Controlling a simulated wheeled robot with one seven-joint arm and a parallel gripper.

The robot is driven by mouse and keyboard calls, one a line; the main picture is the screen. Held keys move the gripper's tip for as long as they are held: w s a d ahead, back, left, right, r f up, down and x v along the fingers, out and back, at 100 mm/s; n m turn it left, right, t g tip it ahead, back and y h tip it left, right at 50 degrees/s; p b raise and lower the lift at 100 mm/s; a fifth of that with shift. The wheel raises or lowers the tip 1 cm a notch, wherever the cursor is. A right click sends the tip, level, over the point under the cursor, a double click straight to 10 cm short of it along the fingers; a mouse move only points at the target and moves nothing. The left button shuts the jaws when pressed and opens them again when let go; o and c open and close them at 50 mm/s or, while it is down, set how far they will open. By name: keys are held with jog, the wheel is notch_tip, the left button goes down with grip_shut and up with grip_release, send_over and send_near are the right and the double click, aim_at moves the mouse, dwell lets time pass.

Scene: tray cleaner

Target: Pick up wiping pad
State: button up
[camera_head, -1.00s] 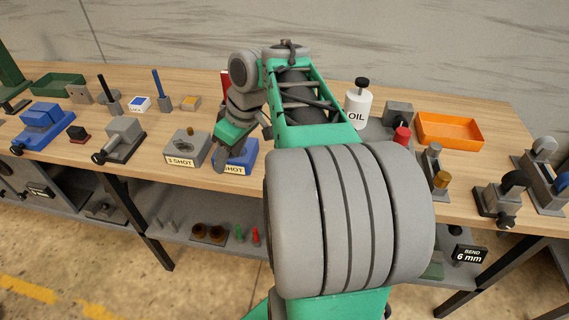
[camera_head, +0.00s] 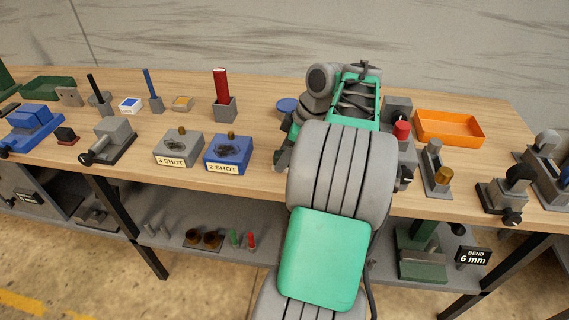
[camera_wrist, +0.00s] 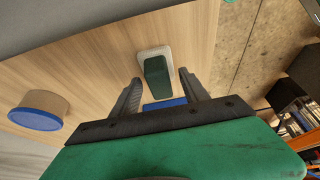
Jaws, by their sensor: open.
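In the wrist view, a dark green block on a pale, rounded base (camera_wrist: 156,68), which looks like the wiping pad, sits on the wooden bench top. It lies just beyond my gripper (camera_wrist: 161,85), roughly centred between the two spread fingers. My gripper is open, with no visible grip on the pad. A blue strip (camera_wrist: 165,103) shows between the fingers closer to the palm; I cannot tell what it belongs to. In the head view my arm hides the pad, and my gripper (camera_head: 281,158) shows only partly at the arm's left side, low over the bench.
A round tub with a blue lid (camera_wrist: 38,118) stands left of the fingers in the wrist view. In the head view, the blue 2 SHOT block (camera_head: 228,153) is left of my gripper; an orange tray (camera_head: 449,128) and several fixtures are right. The bench's front edge is close.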

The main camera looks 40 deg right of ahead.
grip_shut()
dwell(0.5)
